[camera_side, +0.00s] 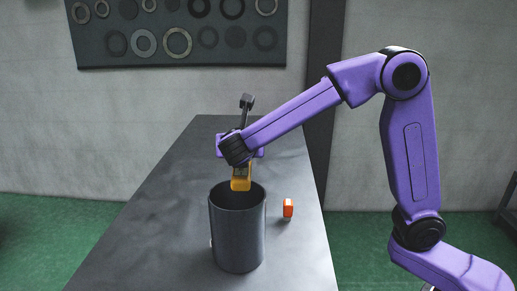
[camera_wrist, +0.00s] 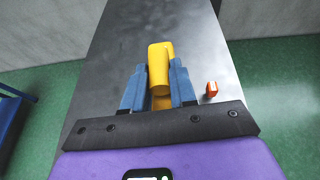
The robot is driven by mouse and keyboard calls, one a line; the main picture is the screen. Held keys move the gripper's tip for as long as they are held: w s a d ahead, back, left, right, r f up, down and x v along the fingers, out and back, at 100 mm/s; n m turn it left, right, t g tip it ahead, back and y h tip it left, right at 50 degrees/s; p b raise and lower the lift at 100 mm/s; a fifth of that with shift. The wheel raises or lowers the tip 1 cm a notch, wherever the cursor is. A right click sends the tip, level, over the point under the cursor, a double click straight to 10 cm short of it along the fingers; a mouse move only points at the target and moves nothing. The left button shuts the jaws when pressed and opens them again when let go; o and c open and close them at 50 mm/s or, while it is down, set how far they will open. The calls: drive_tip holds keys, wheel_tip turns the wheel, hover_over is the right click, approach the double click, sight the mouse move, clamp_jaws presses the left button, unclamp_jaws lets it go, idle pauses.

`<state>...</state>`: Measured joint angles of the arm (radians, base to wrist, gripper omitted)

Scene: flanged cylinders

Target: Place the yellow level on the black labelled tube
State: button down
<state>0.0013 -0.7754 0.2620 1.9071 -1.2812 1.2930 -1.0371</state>
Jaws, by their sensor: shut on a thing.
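The yellow level (camera_side: 241,184) is held between the fingers of my gripper (camera_side: 241,168). In the wrist view the level (camera_wrist: 160,62) sticks out past the two blue fingers (camera_wrist: 159,88), which are shut on its sides. The black tube (camera_side: 237,238) stands upright with its open top facing up. In the side view the level's lower end overlaps the far part of the tube's mouth. I cannot tell whether it touches the rim or hangs above or behind it. The tube's label is barely visible, and I cannot make out the tube in the wrist view.
The table left of the tube is clear. A board with rings (camera_side: 180,45) hangs on the back wall.

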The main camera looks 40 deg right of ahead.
drive_tip(key=shift+s+a+r+m+g+h, duration=0.15)
drive_tip(key=shift+a+r, duration=0.1)
drive_tip(key=shift+a, duration=0.4)
drive_tip(key=shift+s+a+r+m+g+h, duration=0.15)
drive_tip(key=shift+a+r, duration=0.1)
drive_tip(key=shift+a, duration=0.35)
drive_tip(key=shift+f, duration=2.95)
drive_tip(key=shift+f, duration=0.5)
drive_tip(key=c, duration=0.8)
unclamp_jaws()
drive_tip(key=shift+c, duration=0.2)
drive_tip(key=v, duration=1.7)
drive_tip(key=shift+s+a+r, duration=0.1)
drive_tip(key=shift+a, duration=0.05)
